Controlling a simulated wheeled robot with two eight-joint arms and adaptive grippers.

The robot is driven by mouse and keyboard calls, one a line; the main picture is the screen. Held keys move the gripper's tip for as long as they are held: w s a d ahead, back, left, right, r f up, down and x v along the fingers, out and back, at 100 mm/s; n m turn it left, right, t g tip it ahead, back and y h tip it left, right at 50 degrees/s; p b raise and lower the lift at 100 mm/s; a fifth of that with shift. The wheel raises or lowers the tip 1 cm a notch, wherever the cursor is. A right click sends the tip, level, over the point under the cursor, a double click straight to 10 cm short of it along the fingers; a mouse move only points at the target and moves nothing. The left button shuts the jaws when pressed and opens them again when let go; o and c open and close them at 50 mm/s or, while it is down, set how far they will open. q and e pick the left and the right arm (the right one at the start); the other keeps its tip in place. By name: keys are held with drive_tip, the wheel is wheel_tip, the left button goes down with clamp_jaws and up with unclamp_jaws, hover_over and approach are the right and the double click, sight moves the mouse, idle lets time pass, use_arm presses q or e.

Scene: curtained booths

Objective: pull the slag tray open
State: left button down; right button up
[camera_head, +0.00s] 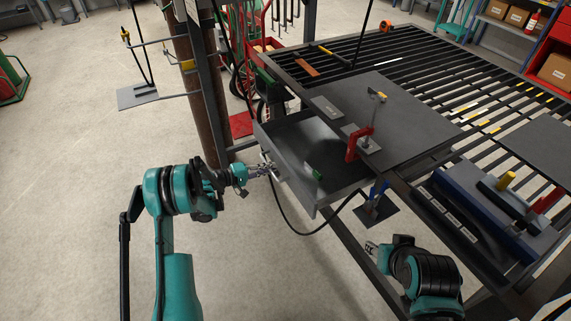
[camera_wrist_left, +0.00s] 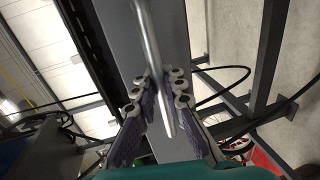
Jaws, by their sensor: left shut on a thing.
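The slag tray (camera_head: 288,184) is a grey, open-topped drawer under the welding table, in the head view. It stands out from the table towards my left arm, and its inside shows. A small green piece (camera_head: 315,173) is at its near side. My left gripper (camera_head: 268,168) is at the tray's front face, shut on the handle. In the left wrist view the handle is a shiny metal bar (camera_wrist_left: 150,45) passing between the fingers (camera_wrist_left: 160,100), with the grey tray front (camera_wrist_left: 115,35) behind it. My right gripper (camera_head: 371,248) is below the table's near side, away from the tray; its jaws are too small to read.
A black cable (camera_head: 290,222) hangs below the tray. A post stands just behind my left gripper.

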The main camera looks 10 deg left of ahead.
use_arm(q)
drive_tip(key=shift+f+v, duration=0.25)
drive_tip(key=shift+v, duration=0.95)
drive_tip(key=shift+f+v, duration=0.25)
drive_tip(key=shift+v, duration=0.95)
drive_tip(key=c, duration=1.6)
unclamp_jaws()
drive_tip(key=shift+a, duration=0.1)
drive_tip(key=shift+o, duration=0.2)
drive_tip(key=shift+s, duration=0.1)
drive_tip(key=v, duration=1.2)
